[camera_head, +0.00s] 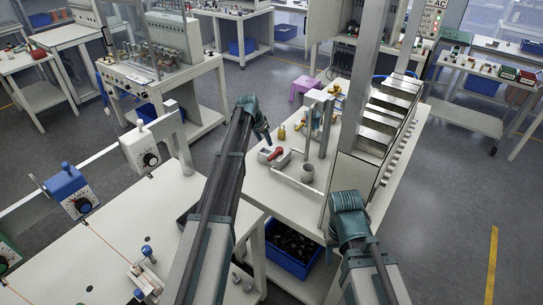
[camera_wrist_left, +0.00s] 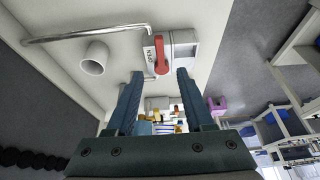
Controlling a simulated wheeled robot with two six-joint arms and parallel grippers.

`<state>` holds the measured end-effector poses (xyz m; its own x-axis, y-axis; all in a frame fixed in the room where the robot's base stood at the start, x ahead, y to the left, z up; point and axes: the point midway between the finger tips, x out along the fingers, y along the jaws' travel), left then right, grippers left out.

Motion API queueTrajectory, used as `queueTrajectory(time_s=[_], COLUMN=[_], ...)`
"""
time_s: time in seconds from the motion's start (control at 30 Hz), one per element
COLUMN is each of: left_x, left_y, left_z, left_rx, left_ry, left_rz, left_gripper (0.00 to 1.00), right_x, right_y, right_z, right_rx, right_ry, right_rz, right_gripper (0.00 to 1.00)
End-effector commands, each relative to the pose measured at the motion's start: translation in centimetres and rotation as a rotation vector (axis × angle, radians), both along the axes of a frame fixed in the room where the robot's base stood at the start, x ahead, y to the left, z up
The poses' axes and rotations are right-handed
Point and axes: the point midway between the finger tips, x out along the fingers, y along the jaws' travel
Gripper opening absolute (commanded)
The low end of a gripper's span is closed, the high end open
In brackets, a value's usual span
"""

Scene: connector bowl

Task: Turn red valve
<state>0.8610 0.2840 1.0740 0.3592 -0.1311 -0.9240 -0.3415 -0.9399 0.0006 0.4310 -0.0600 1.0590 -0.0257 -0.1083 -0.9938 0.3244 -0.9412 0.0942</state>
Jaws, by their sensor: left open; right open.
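The red valve handle (camera_head: 271,154) sits on a grey-white block on the middle bench. In the left wrist view the red handle (camera_wrist_left: 161,56) is just beyond and between the fingertips, with a dark-lettered white label beside it. My left gripper (camera_head: 264,136) is over the bench, behind and left of the valve in the head view. In the left wrist view its two fingers (camera_wrist_left: 159,74) are spread with nothing between them, apart from the handle. My right gripper (camera_head: 325,215) is at the bench's front right, away from the valve; its fingers are mostly hidden.
A grey cup (camera_head: 307,172) and a bent metal rod (camera_head: 293,185) are close to the valve. A yellow padlock (camera_head: 282,132) and upright fixtures stand behind it. A tall post and stacked metal trays (camera_head: 377,130) rise at the right. A blue bin (camera_head: 290,250) is under the bench.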

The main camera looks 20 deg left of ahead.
Motion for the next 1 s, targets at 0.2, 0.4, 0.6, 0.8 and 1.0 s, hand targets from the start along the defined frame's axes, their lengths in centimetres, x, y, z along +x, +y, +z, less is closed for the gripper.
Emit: queueTrajectory(time_s=[0.2,0.4,0.6,0.8,1.0], left_x=[1.0,2.1,3.2,4.2,4.6], left_y=[-0.4,-0.8,-1.1,-1.5,-1.7], left_z=[-3.1,-5.9,-8.7,-11.1,-11.9], left_rx=[0.000,0.000,0.000,0.000,0.000], left_ry=[0.000,0.000,0.001,0.001,0.001], left_rz=[-0.001,0.000,0.000,0.000,0.000], left_gripper=[0.53,0.53,0.53,0.53,0.53], right_x=[0.0,0.0,0.0,0.0,0.0], right_y=[0.0,0.0,0.0,0.0,0.0], right_z=[-3.0,-5.9,-8.7,-11.1,-11.8], right_rx=[-0.001,-0.001,-0.001,-0.001,-0.001], right_ry=[0.000,0.000,0.000,0.000,0.000], right_rz=[0.004,0.003,0.002,0.002,0.002], right_gripper=[0.50,0.50,0.50,0.50,0.50])
